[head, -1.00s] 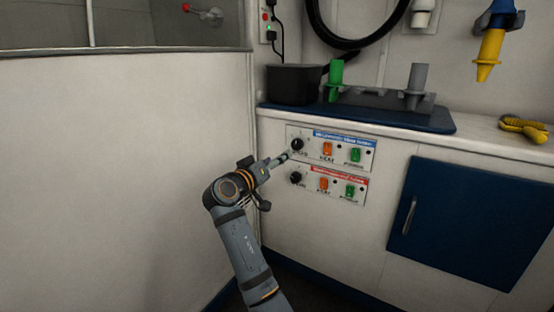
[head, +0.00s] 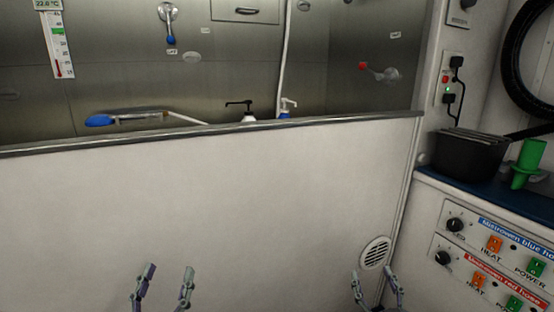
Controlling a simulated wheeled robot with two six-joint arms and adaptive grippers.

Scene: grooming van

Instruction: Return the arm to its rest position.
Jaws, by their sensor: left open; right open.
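My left gripper (head: 165,276) is at the bottom of the head view, left of the middle. Its two fingers stand apart with nothing between them. My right gripper (head: 376,279) is at the bottom edge, right of the middle, also open and empty. Both point up in the picture, in front of the white wall panel (head: 230,205). Most of both arms is below the frame. Neither gripper appears to touch anything.
At the right are the blue hose panel (head: 454,225) and red hose panel (head: 443,258) with knobs and switches. A black bin (head: 467,158) and a green nozzle (head: 527,165) stand on the counter. Behind the wall's metal rim (head: 330,122) is a steel tub area.

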